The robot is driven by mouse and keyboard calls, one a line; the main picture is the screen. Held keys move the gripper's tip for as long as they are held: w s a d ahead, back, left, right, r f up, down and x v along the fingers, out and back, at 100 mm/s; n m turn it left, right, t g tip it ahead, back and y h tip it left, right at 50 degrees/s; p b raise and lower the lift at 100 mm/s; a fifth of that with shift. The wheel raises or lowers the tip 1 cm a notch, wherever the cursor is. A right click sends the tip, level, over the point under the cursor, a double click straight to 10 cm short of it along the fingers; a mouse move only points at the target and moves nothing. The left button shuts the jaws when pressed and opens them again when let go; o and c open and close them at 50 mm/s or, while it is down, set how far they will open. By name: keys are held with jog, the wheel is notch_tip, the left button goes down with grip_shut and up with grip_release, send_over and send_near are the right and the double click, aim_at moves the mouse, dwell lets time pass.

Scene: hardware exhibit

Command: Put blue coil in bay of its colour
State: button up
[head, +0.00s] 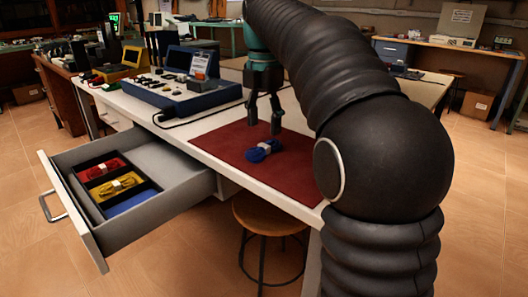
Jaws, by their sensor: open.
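The blue coil (262,151) lies on the dark red mat (228,142) on the white table, with a pale band around it. My gripper (264,128) points down just above and behind the coil, its fingers apart and empty. An open drawer (150,215) below the table's left end holds a tray with three bays. The red bay holds a red coil (101,169) and the yellow bay holds a yellow coil (117,186). The blue bay (130,203) is nearest and looks empty.
A wooden stool (270,215) stands under the table edge. My arm hides the right part of the mat. The drawer's right part is bare.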

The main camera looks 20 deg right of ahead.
aim_at(264, 145)
jog(key=shift+s+f+b, duration=0.15)
jog(key=shift+f+b, duration=0.15)
jog(key=shift+f, duration=1)
jog(key=shift+s+f+b, duration=0.1)
jog(key=shift+f+b, duration=0.2)
jog(key=shift+f, duration=1)
grip_shut()
